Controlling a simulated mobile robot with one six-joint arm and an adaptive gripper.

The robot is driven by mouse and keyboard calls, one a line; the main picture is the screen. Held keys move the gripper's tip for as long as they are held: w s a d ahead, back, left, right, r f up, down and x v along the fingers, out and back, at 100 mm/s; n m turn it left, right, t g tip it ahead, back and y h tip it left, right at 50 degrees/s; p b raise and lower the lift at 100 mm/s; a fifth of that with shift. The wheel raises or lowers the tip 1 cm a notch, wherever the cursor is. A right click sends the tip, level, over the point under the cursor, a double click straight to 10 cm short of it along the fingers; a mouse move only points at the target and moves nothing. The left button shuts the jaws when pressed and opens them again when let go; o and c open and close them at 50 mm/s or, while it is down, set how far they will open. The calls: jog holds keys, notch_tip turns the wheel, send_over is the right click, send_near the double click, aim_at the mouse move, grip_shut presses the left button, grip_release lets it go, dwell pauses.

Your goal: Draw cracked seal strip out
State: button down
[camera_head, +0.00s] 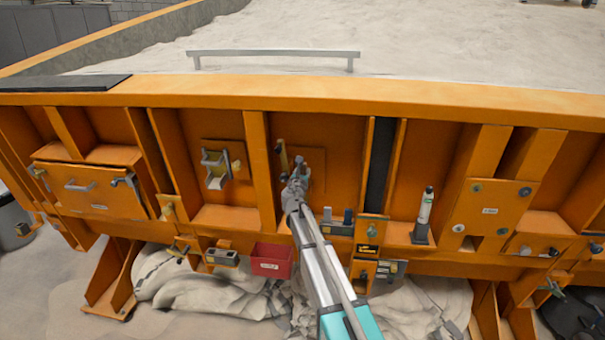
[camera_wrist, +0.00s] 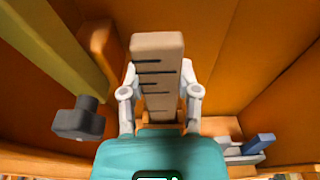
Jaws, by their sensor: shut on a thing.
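The cracked seal strip (camera_wrist: 158,62) is a tan upright bar with several short dark cracks across its left side, seen in the wrist view. My gripper (camera_wrist: 160,88) has its two pale fingers on either side of the strip and is shut on it. In the head view my gripper (camera_head: 296,184) is in front of the middle bay of the orange frame wall. The strip is too small and covered there to make out. Whether its far end still touches the wall is unclear.
A dark knob (camera_wrist: 78,121) is close at the left in the wrist view. In the head view a red bin (camera_head: 271,261) hangs below left of my gripper, and a white tube (camera_head: 425,208) stands on the ledge at right. Orange ribs (camera_head: 259,165) bound the bay.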

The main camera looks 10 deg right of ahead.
jog(key=shift+r, duration=0.2)
jog(key=shift+s+a+r+p, duration=0.1)
jog(key=shift+s+r+p, duration=0.05)
jog(key=shift+r+p, duration=0.55)
jog(key=shift+s+r+p, duration=0.1)
jog(key=shift+r+p, duration=0.5)
jog(key=shift+p, duration=0.2)
jog(key=shift+s, duration=0.15)
jog(key=v, duration=0.7)
jog(key=shift+s+a, duration=0.15)
jog(key=shift+s, duration=0.2)
